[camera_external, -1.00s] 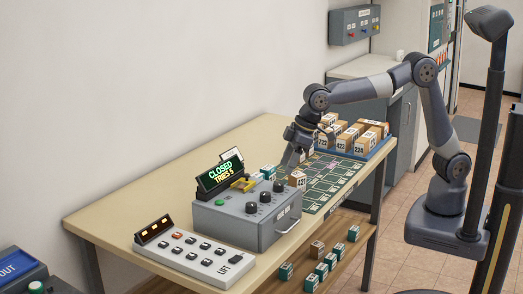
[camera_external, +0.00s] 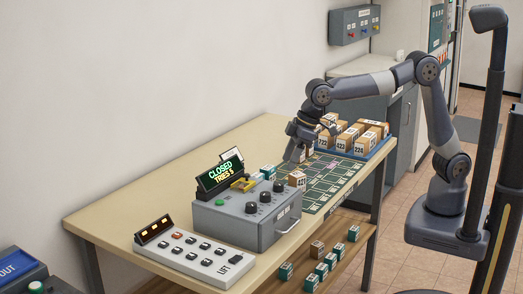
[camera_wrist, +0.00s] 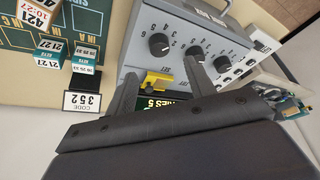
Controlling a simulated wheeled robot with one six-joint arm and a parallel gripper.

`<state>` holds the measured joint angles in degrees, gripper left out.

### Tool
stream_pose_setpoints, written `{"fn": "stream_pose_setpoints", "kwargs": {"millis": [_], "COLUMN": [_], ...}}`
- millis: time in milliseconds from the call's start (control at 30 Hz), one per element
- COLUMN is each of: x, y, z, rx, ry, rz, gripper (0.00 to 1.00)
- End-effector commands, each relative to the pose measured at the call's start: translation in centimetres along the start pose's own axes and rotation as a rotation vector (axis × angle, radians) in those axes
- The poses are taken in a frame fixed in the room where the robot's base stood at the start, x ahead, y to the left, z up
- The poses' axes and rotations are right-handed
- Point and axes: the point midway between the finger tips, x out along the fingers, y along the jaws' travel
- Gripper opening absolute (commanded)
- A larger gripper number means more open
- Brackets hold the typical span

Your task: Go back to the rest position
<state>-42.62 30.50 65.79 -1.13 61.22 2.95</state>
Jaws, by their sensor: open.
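My gripper (camera_external: 298,150) is above the table, behind the grey dial box, with its jaws pointing down. In the wrist view my gripper (camera_wrist: 160,88) shows two dark fingers spread apart with nothing held between them. My arm reaches left from its column over the table, bent at the elbow.
The grey dial box (camera_external: 245,222) has a display reading CLOSED, TRIES 5. A yellow part (camera_wrist: 158,82) is on it. A 421 box (camera_external: 297,179) stands beside it. A crate (camera_external: 375,153) of boxes is behind. A button panel (camera_external: 200,255) is in front.

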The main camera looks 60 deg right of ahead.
Motion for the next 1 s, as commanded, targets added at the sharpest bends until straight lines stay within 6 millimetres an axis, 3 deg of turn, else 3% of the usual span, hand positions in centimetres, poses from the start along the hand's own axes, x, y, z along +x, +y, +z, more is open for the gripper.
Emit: {"fn": "stream_pose_setpoints", "kwargs": {"millis": [200, 433, 1000], "x": [4.5, 7.9, 7.8], "y": [0.0, 0.0, 0.0], "z": [0.1, 0.1, 0.0], "rx": [0.000, 0.000, 0.037], "ry": [-0.005, -0.003, 0.000], "rz": [0.000, 0.000, 0.015], "gripper": [0.52, 0.52, 0.52]}}
